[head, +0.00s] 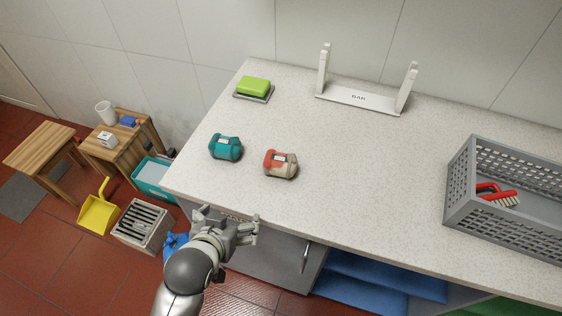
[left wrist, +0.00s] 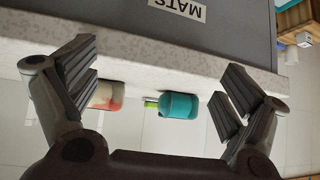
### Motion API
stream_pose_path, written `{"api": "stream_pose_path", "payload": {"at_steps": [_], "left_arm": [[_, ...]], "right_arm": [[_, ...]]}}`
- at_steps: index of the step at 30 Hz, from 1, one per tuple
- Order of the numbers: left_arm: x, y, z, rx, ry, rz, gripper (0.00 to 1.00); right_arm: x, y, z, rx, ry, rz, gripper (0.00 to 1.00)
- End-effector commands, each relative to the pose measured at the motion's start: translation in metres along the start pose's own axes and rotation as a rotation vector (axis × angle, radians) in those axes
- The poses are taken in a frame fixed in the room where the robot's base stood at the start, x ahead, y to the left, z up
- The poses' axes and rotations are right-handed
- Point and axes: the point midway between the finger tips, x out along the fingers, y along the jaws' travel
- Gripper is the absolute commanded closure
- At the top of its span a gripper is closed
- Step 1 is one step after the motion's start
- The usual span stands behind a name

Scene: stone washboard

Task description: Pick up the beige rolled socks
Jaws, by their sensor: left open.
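The beige rolled socks (head: 280,164), with a red-orange band and a label, lie on the speckled stone countertop (head: 350,180) near its front left. In the left wrist view, which looks upside down, the beige socks (left wrist: 108,96) are partly hidden behind a finger. My left gripper (head: 229,218) is open and empty, in front of the counter's front edge and left of the socks. It is apart from them. Its two fingers (left wrist: 160,88) stand wide apart in the left wrist view. My right gripper is not in view.
Teal rolled socks (head: 225,148) lie just left of the beige ones, also in the wrist view (left wrist: 180,105). A green sponge on a dish (head: 253,88), a white router (head: 360,97) and a grey basket (head: 458,200) with a red brush (head: 497,195) stand farther off. The counter's middle is clear.

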Motion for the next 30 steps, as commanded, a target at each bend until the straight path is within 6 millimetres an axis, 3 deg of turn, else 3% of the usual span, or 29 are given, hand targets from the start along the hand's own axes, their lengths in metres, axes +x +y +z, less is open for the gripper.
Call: {"api": "stream_pose_path", "payload": {"at_steps": [1,6,10,14,24,30], "left_arm": [[0.005,0.014,-0.015,0.001,0.055,0.016,0.04],[0.004,0.046,-0.064,0.01,0.244,0.047,0.04],[0.0,0.065,-0.09,0.018,0.347,0.069,0.04],[0.001,0.072,-0.102,0.021,0.387,0.078,0.04],[0.04,0.076,-0.119,0.022,0.389,0.078,0.04],[0.05,0.077,-0.122,0.022,0.387,0.077,0.04]], "right_arm": [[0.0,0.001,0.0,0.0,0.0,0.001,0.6],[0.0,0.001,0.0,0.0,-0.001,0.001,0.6],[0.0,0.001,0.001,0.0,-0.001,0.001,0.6],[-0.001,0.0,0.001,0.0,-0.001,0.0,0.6],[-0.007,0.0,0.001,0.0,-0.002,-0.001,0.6],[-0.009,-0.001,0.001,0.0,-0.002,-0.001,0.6]]}}
